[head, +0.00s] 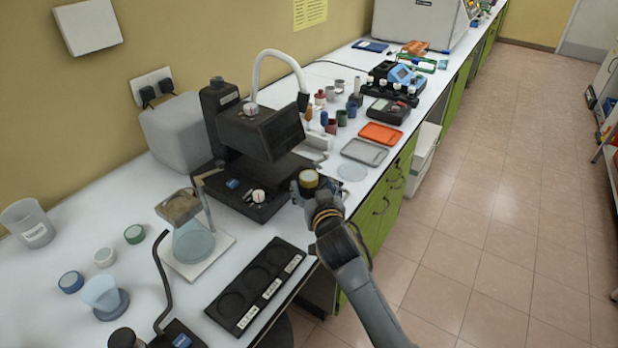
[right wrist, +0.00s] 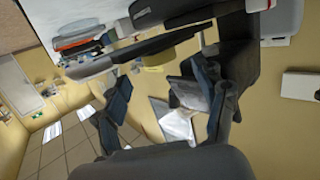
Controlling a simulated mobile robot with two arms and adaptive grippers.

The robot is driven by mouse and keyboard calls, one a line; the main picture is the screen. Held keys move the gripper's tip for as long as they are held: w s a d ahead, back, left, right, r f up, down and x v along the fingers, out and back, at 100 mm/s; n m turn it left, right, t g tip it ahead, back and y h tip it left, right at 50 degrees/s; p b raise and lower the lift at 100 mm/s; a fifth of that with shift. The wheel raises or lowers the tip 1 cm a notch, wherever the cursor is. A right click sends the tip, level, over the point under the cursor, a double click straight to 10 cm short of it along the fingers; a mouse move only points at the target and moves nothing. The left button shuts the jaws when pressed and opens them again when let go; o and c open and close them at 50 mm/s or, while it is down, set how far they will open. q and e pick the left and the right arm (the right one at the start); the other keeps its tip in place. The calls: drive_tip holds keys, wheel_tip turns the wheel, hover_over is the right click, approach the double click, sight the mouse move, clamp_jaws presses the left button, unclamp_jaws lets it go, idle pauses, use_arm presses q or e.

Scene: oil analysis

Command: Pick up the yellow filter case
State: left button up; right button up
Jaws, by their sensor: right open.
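The yellow filter case (head: 308,178) is a small round case with a yellow top and dark side, at the front right corner of the black instrument's base. In the right wrist view a yellow piece (right wrist: 182,53) shows beyond and between the fingers, by a dark slab. My right gripper (head: 314,194) is open and right at the case in the head view; its arm comes in from the lower right. The right wrist view shows its fingers (right wrist: 168,88) spread apart. Whether they touch the case cannot be told. My left gripper is not in view.
The black instrument (head: 255,130) stands behind the case. A black labelled tray with round recesses (head: 245,305) lies nearer, at the bench front. A glass flask (head: 193,243) stands on a white plate at left. Grey (head: 364,152) and orange (head: 380,133) trays lie beyond.

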sight(310, 179)
drive_tip(key=shift+x, duration=1.75)
drive_tip(key=shift+s+f, duration=0.1)
drive_tip(key=c, duration=1)
drive_tip(key=shift+c, duration=0.2)
